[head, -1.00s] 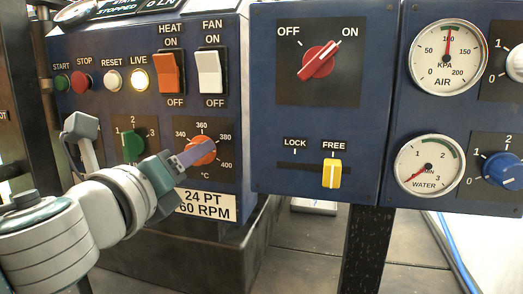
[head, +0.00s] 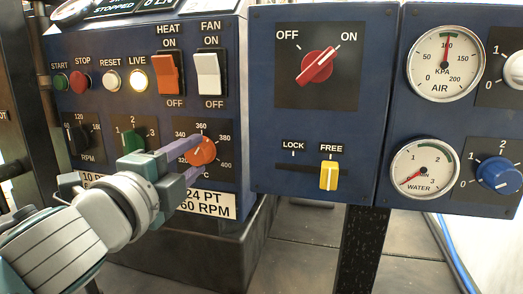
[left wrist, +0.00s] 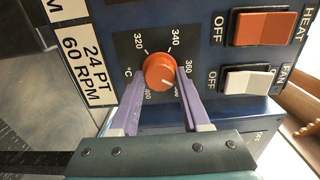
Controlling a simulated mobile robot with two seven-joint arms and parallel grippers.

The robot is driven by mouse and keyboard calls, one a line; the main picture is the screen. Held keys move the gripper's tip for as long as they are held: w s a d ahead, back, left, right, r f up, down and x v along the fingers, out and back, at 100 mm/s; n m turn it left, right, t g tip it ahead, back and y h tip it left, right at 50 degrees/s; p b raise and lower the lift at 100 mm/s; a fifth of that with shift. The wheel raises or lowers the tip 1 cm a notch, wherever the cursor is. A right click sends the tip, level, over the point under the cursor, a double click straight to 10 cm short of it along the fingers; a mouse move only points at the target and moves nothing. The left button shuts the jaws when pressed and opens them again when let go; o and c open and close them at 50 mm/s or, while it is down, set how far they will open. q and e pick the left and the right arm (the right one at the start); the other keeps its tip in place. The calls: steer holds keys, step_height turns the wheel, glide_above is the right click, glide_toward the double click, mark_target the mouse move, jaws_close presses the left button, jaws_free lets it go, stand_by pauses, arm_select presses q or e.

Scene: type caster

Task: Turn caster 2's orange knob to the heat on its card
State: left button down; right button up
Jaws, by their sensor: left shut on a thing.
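The orange knob (head: 202,150) is on the blue panel, at the centre of a black temperature dial marked in °C. In the left wrist view the knob (left wrist: 159,71) shows a white mark pointing toward about 380, close to a finger. My left gripper (head: 190,158) has its two purple fingers on opposite sides of the knob, shut on it. In the left wrist view the gripper (left wrist: 160,82) reaches in from below. A white card (head: 206,204) below the dial reads 24 PT and 60 RPM; my gripper covers part of it. My right gripper is not in view.
A green knob (head: 139,138) is just left of my fingers. The orange heat switch (head: 168,75) and white fan switch (head: 208,74) are above. A second blue panel with a red knob (head: 317,66) and yellow slider (head: 329,176) stands to the right.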

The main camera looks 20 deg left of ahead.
arm_select(q)
steer(key=n+p, duration=0.1)
steer(key=n, duration=0.2)
steer(key=shift+r+n, duration=0.15)
steer(key=shift+n, duration=0.15)
steer(key=shift+n+p, duration=0.75)
steer(key=shift+n, duration=0.65)
steer(key=shift+c, duration=1.9)
jaws_free()
